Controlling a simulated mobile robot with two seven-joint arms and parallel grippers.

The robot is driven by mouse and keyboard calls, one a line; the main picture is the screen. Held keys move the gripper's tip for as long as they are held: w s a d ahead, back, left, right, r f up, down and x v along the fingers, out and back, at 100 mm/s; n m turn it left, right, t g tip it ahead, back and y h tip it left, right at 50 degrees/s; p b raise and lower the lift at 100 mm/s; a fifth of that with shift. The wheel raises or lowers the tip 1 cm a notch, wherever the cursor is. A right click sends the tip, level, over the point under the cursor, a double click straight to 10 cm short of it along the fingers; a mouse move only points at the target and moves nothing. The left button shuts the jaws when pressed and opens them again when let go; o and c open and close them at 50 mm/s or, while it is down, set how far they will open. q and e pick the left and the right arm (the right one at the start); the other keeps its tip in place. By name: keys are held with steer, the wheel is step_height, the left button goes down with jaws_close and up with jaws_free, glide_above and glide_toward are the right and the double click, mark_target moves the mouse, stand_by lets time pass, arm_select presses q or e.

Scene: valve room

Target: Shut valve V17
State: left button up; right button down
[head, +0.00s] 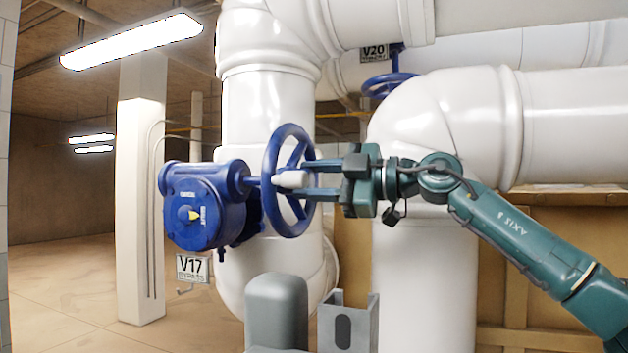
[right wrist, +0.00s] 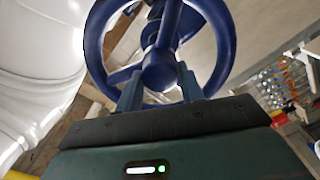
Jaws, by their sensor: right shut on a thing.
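Valve V17 is a blue gearbox (head: 200,211) with a round indicator face and a small yellow pointer (head: 193,214). Its sign (head: 193,268) hangs below. The blue handwheel (head: 268,165) stands upright on the gearbox's right side; it also fills the upper right wrist view (right wrist: 96,50). My right gripper (head: 303,180) comes from the right and is shut on the handwheel. Its two fingers lie on either side of the wheel's hub (right wrist: 160,70), among the spokes. A pale patch shows between the fingers in the head view; I cannot tell what it is. My left gripper is not in view.
White pipes (head: 268,110) run behind the valve and another pipe (head: 425,270) stands behind my right arm. A second blue handwheel (head: 388,84) is higher up by the V20 sign (head: 374,54). A white column (head: 141,210) stands left. Open floor (head: 65,270) lies at the far left.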

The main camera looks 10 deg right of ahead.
steer(key=c, duration=0.9)
jaws_free()
steer(key=shift+d, duration=0.1)
steer(key=b+v, duration=0.3)
steer(key=v, duration=1)
steer(key=shift+b, duration=0.3)
steer(key=shift+s, duration=0.1)
